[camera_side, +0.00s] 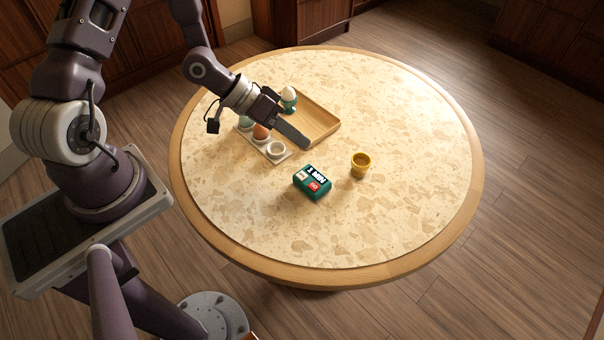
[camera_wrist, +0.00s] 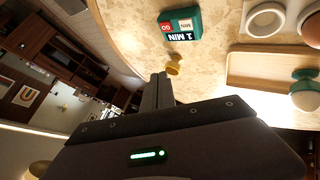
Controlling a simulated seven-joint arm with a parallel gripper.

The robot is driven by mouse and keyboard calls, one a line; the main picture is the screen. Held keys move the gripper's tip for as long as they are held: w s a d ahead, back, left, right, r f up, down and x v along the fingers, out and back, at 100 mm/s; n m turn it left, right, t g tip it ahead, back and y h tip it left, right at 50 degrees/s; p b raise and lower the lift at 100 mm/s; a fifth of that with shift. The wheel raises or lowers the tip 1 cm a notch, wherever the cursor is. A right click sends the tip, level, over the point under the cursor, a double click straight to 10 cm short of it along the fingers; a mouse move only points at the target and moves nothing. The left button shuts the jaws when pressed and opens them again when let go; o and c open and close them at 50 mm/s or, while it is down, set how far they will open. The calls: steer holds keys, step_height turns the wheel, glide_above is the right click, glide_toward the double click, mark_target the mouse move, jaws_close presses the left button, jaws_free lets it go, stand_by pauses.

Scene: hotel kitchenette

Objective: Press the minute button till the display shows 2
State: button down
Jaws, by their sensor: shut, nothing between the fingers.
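The green timer (camera_side: 309,194) lies on the round table. Its black display (camera_side: 317,174) reads "1 MIN", and the same reading shows in the wrist view (camera_wrist: 181,36). Beside the display are a white button marked MIN (camera_wrist: 186,23) and a red button marked GO (camera_wrist: 166,27). My gripper (camera_side: 306,147) is shut and empty. In the side view its tip appears just behind the timer, apart from it. In the wrist view the shut fingers (camera_wrist: 159,77) point toward the yellow cup and the timer, with a gap before the timer.
A yellow cup (camera_side: 361,166) stands right of the timer. A pale egg rack (camera_side: 284,156) with a brown egg (camera_side: 261,132) and an empty ring sits left of my gripper. Behind are a wooden tray (camera_side: 322,124) and a white egg (camera_side: 289,92) in a green cup. The table's right side is clear.

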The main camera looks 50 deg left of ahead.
mark_target(298, 175)
steer(key=shift+f, duration=4.4)
steer(key=shift+f, duration=0.4)
steer(key=shift+f, duration=0.35)
steer(key=shift+r, duration=0.75)
steer(key=shift+r, duration=2.5)
